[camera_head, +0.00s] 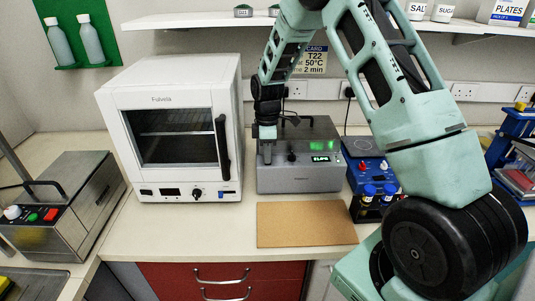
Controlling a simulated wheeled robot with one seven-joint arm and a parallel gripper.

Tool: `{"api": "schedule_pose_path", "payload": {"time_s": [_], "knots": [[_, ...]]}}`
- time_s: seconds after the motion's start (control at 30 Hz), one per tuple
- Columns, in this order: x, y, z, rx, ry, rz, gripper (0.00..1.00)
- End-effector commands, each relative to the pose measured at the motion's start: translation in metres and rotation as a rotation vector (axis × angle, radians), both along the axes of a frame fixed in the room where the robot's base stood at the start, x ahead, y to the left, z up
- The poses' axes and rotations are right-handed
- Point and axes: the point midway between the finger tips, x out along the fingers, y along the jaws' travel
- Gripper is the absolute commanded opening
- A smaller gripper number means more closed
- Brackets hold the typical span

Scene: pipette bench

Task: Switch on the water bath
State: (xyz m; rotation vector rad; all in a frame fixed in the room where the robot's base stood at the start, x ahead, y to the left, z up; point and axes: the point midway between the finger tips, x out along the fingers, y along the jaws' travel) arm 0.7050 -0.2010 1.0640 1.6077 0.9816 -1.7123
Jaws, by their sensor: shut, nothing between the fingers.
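My gripper (267,158) points down at the left part of this unit's front top edge. Its fingers are shut and empty. I cannot tell whether the fingertips touch the unit. The gripper hides part of the unit's left front, so any switch there is not visible.
A white oven (172,178) stands just left of the grey unit. A steel lidded box (70,205) with a knob and coloured buttons is far left. A blue device (365,160) and blue-capped bottles (368,195) stand right. A brown board (305,224) lies bare in front.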

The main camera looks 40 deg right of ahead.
Motion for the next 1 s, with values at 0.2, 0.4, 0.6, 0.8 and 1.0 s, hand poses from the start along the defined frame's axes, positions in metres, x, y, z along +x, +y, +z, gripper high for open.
{"api": "schedule_pose_path", "payload": {"time_s": [0.2,0.4,0.6,0.8,1.0], "knots": [[0.006,-0.005,0.0,0.0,0.001,-0.001,0.0],[0.012,-0.008,0.002,0.001,0.001,0.0,0.0],[0.012,-0.008,0.002,0.0,0.001,0.0,0.0],[0.013,-0.006,0.009,0.001,0.001,0.001,0.0],[0.016,0.004,0.037,-0.001,0.0,0.002,0.0]]}}
